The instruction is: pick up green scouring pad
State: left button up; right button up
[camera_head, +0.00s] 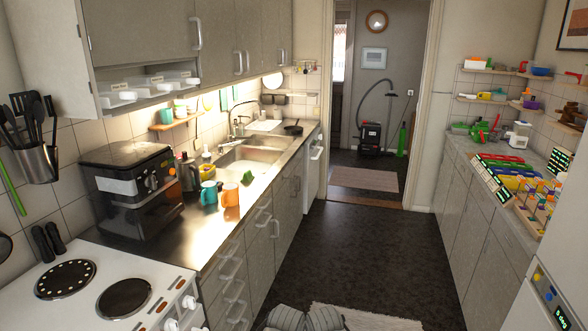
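The green scouring pad (248,177) lies on the metal counter at the front edge of the sink. It is small and bright green, and nothing visibly covers it. An orange mug (231,194) and a teal mug (209,192) stand on the counter nearer to me, to the left of the pad. Neither of my grippers is in view.
The sink (252,156) is behind the pad. The dark floor (365,250) between the counters is mostly clear.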

aim_at(247, 176)
jog(key=i, duration=1.7)
jog(key=i+u, duration=0.15)
jog(key=u, duration=0.15)
jog(key=i+u, duration=0.25)
jog(key=k+l, duration=0.05)
jog(key=k, duration=0.05)
